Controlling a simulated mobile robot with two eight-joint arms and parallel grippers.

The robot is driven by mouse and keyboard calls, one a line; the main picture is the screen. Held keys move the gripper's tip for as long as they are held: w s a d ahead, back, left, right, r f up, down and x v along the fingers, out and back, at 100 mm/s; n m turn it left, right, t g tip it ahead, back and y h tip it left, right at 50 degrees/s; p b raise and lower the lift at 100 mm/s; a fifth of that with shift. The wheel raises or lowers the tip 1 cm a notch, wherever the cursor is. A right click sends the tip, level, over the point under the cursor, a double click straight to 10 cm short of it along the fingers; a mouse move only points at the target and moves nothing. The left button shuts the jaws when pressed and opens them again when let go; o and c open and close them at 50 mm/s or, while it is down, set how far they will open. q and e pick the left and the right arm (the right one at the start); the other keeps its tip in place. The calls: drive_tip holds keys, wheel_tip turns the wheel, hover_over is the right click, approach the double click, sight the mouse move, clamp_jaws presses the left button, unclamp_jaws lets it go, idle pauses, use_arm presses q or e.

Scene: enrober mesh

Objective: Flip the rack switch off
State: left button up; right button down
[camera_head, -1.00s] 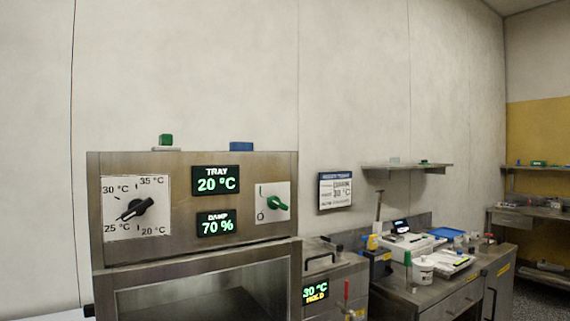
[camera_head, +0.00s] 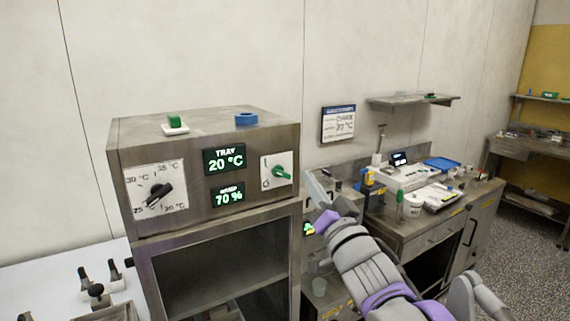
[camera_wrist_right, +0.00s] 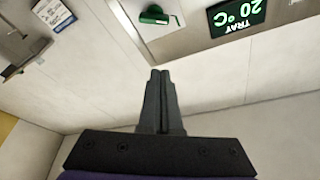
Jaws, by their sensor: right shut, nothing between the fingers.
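The green rack switch (camera_head: 281,172) sits on a white plate marked I and O, at the right end of the steel cabinet's front panel. Its lever points right and slightly down, toward neither mark clearly. It also shows upside down at the top of the right wrist view (camera_wrist_right: 153,16). My right gripper (camera_head: 313,180) is to the right of the switch in the head view, apart from it. In the wrist view its two fingers (camera_wrist_right: 160,75) are together and empty, with a gap between the tips and the switch. My left gripper is not in view.
The cabinet (camera_head: 205,270) has a black dial (camera_head: 158,194) and displays reading TRAY 20 °C (camera_head: 224,160) and DAMP 70 % (camera_head: 228,195). A cluttered bench (camera_head: 425,225) stands to the right.

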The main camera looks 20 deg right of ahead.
sight(281, 173)
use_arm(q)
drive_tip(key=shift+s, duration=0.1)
use_arm(e)
drive_tip(key=shift+s, duration=0.1)
drive_tip(key=p+x, duration=0.2)
drive_tip(key=x, duration=0.8)
drive_tip(key=shift+w+a, duration=0.1)
drive_tip(key=shift+w, duration=0.25)
drive_tip(key=f, duration=0.1)
drive_tip(key=a+f, duration=0.1)
drive_tip(key=shift+s+a+f, duration=0.15)
drive_tip(key=shift+s+f, duration=0.15)
drive_tip(key=shift+f, duration=0.1)
drive_tip(key=shift+s+a+f, duration=0.25)
drive_tip(key=shift+s+f, duration=0.1)
drive_tip(key=shift+f, duration=0.1)
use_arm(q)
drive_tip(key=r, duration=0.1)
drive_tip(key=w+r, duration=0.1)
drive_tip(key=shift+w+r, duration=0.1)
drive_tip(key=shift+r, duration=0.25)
use_arm(e)
drive_tip(key=shift+w, duration=0.1)
